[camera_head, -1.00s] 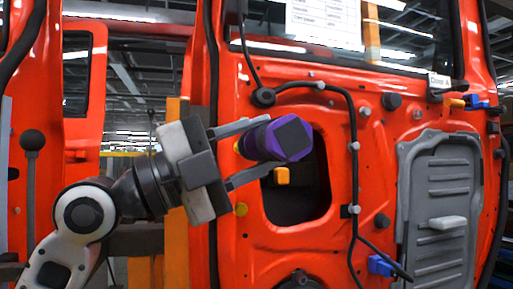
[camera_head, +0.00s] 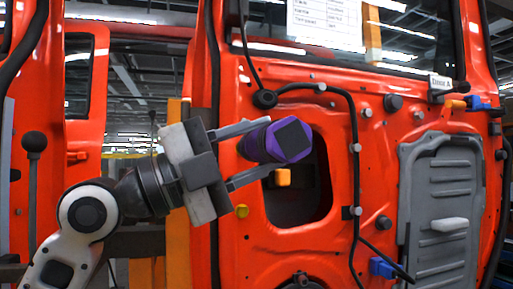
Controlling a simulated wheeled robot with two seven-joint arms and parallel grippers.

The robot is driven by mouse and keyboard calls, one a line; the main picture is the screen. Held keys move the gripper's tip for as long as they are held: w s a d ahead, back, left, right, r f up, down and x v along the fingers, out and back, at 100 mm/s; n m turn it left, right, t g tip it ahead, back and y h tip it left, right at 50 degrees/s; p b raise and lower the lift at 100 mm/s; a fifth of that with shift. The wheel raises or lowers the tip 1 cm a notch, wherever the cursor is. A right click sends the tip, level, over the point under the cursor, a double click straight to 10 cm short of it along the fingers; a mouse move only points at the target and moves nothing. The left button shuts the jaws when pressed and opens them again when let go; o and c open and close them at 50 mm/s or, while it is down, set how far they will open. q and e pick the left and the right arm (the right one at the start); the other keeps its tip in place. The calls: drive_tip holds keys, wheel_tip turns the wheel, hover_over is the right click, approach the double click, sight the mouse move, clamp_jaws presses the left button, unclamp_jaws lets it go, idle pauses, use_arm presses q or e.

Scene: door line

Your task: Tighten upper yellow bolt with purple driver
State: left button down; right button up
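The purple driver (camera_head: 256,146) with a dark square end face is in the middle of the head view, in front of the orange door. My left gripper (camera_head: 272,146) comes in from the left, with one finger above and one below the driver, and looks shut on it. A yellow bolt (camera_head: 241,210) shows on the door below the driver. The upper yellow bolt is not clearly visible; the driver covers that part of the door. Whether the driver touches a bolt cannot be told. My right gripper is not in view.
The orange door (camera_head: 340,240) fills the right side, with a dark opening (camera_head: 300,205) behind the driver. A black cable (camera_head: 354,180) runs down it. A small orange block (camera_head: 282,177) lies close below the driver. A grey panel (camera_head: 440,200) is at the right.

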sight(262, 146)
use_arm(q)
drive_tip(key=shift+w+a+r, duration=0.1)
drive_tip(key=shift+w+a, duration=0.1)
drive_tip(key=shift+w, duration=0.25)
drive_tip(key=shift+w+a+r, duration=0.1)
drive_tip(key=shift+w+a, duration=0.1)
drive_tip(key=shift+w, duration=0.2)
idle(1.5)
drive_tip(key=shift+s+d+f, duration=0.1)
drive_tip(key=shift+s+d, duration=0.3)
drive_tip(key=shift+s, duration=0.75)
drive_tip(key=shift+s+d+r, duration=0.1)
drive_tip(key=shift+s+d, duration=0.25)
drive_tip(key=shift+s, duration=0.75)
drive_tip(key=shift+s+d+f, duration=0.1)
drive_tip(key=shift+s+d, duration=0.3)
drive_tip(key=shift+s, duration=0.75)
